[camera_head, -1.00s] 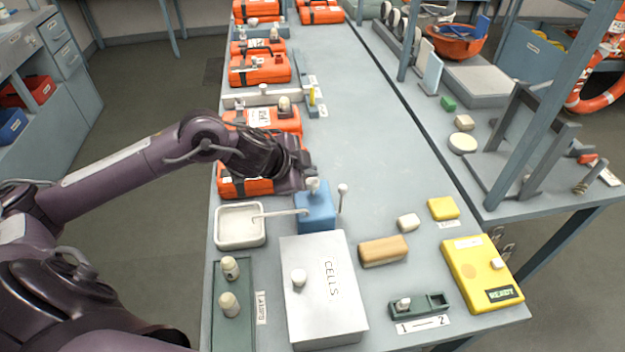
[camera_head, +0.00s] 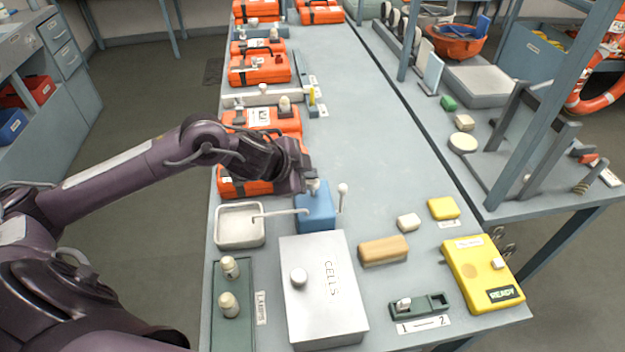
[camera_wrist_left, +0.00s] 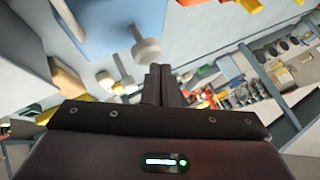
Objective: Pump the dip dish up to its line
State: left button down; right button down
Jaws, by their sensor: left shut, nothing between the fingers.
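The dip dish (camera_head: 240,242) is a pale square tray at the table's left edge in the head view. A thin spout (camera_head: 283,213) runs to it from the blue pump box (camera_head: 316,215). The pump box also shows in the left wrist view (camera_wrist_left: 110,22), with a pale knob (camera_wrist_left: 147,51) on a stem. My left gripper (camera_head: 308,183) is shut and empty, beside or just above the top of the pump; contact cannot be told. Its closed fingers (camera_wrist_left: 160,82) show near the knob in the wrist view. The dish's line and liquid level cannot be made out. My right gripper is not in view.
A thin post with a white knob (camera_head: 343,189) stands right of the pump. A grey CELLS box (camera_head: 322,300) is in front. Orange cases (camera_head: 240,183) line the left edge beyond. A tan block (camera_head: 383,250) and yellow READY unit (camera_head: 480,272) sit right. The table's middle is clear.

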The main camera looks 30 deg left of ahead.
aim_at(308, 183)
pick_arm(q)
jog(key=shift+s+f+b, duration=0.1)
jog(key=shift+f+b, duration=0.65)
jog(key=shift+f, duration=0.4)
dwell(0.8)
jog(key=shift+r, duration=0.1)
jog(key=shift+r+p, duration=1.45)
jog(key=shift+p, duration=0.05)
notch_tip(308, 183, up, 5)
jog(key=p, duration=0.5)
dwell(0.4)
